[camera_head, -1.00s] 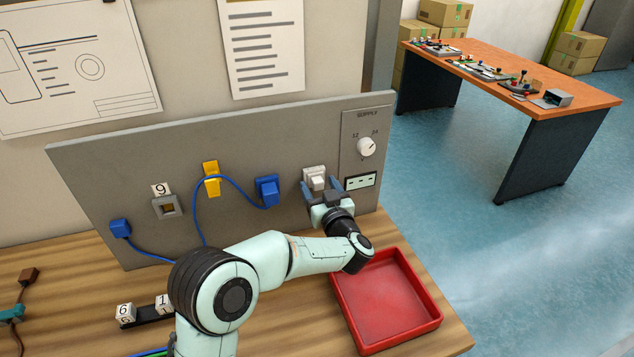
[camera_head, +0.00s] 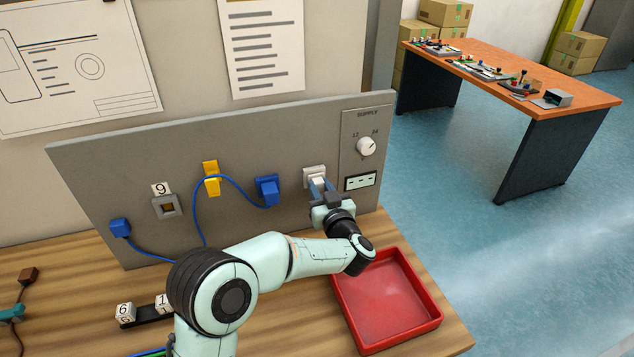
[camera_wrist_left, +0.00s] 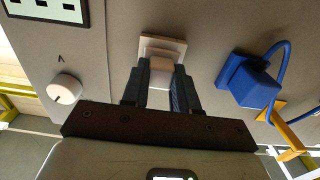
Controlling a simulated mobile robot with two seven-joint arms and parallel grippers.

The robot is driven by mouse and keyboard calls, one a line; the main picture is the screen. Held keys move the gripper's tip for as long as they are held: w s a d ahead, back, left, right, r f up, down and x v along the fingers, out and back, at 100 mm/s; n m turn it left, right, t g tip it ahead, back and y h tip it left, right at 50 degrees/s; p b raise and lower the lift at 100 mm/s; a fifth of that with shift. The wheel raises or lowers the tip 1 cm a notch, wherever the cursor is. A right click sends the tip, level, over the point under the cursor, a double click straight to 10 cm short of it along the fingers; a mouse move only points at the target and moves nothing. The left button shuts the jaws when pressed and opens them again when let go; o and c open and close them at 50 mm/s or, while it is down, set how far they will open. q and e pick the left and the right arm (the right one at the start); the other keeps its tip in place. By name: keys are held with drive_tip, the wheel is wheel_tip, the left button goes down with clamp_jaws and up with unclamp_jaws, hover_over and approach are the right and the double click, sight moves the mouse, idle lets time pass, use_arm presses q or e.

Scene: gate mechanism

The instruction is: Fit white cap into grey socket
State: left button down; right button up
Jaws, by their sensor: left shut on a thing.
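The white cap (camera_head: 317,183) is at a white square plate (camera_head: 309,170) on the right part of the grey upright panel. My left gripper (camera_head: 322,188) is shut on the cap from the front. In the left wrist view the two fingers (camera_wrist_left: 162,88) press on both sides of the cap (camera_wrist_left: 160,68), which still sits against its plate (camera_wrist_left: 172,46). The grey socket (camera_head: 166,207), a square frame with a dark, brownish opening, is on the left part of the panel, below a label reading 9. My right gripper is not in view.
Between cap and socket, a blue plug (camera_head: 267,191), a yellow block (camera_head: 211,178) and a looping blue cable (camera_head: 197,215) stick out of the panel. A supply knob (camera_head: 366,147) is at right. A red tray (camera_head: 432,322) lies on the wooden table below.

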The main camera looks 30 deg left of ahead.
sight(320, 188)
use_arm(q)
drive_tip(key=shift+b+v, duration=0.55)
drive_tip(key=shift+v, duration=2)
